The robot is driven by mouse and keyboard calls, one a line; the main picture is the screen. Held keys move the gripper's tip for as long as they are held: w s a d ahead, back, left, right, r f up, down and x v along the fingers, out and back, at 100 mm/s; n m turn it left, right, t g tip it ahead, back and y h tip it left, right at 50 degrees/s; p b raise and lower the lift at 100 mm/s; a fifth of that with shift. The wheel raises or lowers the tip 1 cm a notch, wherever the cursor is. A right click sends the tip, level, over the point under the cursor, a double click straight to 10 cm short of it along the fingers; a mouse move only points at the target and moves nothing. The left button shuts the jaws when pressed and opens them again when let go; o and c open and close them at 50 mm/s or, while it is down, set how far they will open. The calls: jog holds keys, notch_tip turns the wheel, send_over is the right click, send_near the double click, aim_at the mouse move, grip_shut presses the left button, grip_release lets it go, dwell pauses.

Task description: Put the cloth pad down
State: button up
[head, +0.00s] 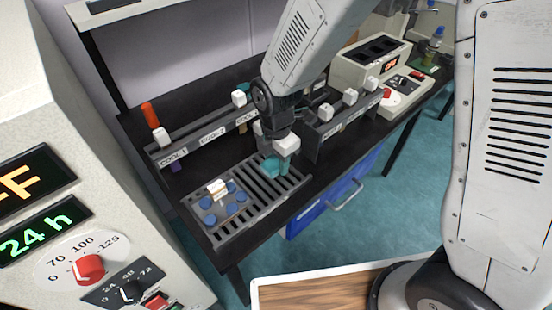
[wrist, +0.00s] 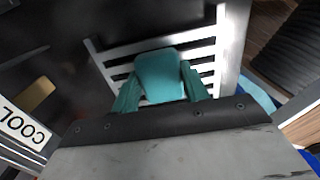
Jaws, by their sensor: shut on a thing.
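My gripper (head: 277,168) is over the slatted right part of a grey tray (head: 210,236) on the black bench. In the wrist view, its two teal fingers (wrist: 161,92) are shut on a teal cloth pad (wrist: 160,73), which lies between them. White-looking slats of the tray show beyond the pad there. The fingers and pad are alike in colour, so the pad is hard to make out in the head view. I cannot tell whether the pad touches the slats.
Several blue discs (head: 209,219) and a small white object (head: 217,188) are on the tray's left part. Behind is a rack labelled COOL (head: 174,157) with white-topped pieces. A control box (head: 371,65) stands back right; a large instrument (head: 60,130) is at left.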

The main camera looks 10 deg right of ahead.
aim_at(276, 161)
jog(key=o, duration=1)
jog(key=shift+f, duration=0.1)
notch_tip(276, 161, up, 12)
jog(key=s+d+r+m, duration=0.3)
jog(key=d+r+m, duration=0.3)
jog(key=d, duration=0.1)
jog(key=s+d+r+m, duration=0.2)
jog(key=s+d+m, duration=0.2)
jog(key=s+m, duration=0.1)
jog(key=s+d+r+m, duration=0.2)
jog(key=s+d+m, duration=0.3)
jog(key=s+m, duration=0.1)
jog(key=s+d+r+m+t, duration=0.1)
jog(key=s+d+r+m, duration=0.1)
jog(key=s+d+m, duration=0.2)
jog(key=shift+s+d+r+m, duration=0.15)
jog(key=shift+s+m, duration=0.3)
jog(key=shift+m, duration=0.5)
jog(key=shift+s+d+r+m, duration=0.15)
jog(key=shift+s+m, duration=0.3)
jog(key=shift+m, duration=0.5)
